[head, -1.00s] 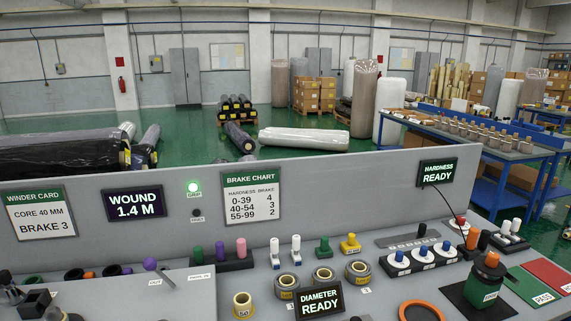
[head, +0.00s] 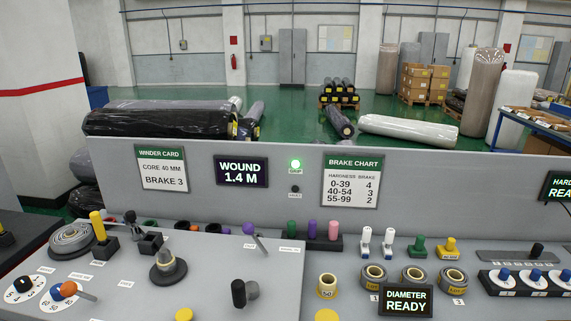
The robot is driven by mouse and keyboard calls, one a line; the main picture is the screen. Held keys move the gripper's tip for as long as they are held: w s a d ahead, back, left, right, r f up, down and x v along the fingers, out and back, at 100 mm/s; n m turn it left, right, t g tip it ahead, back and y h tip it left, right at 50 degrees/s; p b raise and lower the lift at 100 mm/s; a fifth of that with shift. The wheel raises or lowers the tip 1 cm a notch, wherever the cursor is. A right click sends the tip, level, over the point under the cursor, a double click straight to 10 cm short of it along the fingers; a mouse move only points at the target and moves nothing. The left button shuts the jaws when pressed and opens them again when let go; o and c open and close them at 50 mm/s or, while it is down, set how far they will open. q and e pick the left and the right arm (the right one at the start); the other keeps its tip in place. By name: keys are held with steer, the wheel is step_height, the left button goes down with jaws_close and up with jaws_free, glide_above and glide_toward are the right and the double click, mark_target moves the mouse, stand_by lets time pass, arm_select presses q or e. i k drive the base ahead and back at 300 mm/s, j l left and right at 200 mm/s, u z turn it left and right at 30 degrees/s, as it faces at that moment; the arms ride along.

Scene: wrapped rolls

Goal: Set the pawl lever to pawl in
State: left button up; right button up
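A lever with a purple ball knob (head: 249,229) and a thin grey rod stands near the back right of the raised grey panel (head: 215,270) in the head view. It appears to be the pawl lever. The rod slants from its lower right end up and left to the knob. A small label lies just behind the rod, too small to read clearly. Another small label (head: 289,249), seemingly "PAWL IN", lies to its right. The knob is on the side away from that label. Neither of my grippers shows in the view.
On the panel stand a grey cone on a dark base (head: 168,267), a black upright knob (head: 245,292), an orange-knobbed lever (head: 68,289) and a yellow handle (head: 98,224). A grey upright board with a winder card (head: 162,168) rises behind. Rolls and stands are to the right.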

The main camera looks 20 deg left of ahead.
mark_target(248, 228)
steer(key=u, duration=2)
steer(key=k+l+u, duration=0.1)
steer(key=k, duration=0.35)
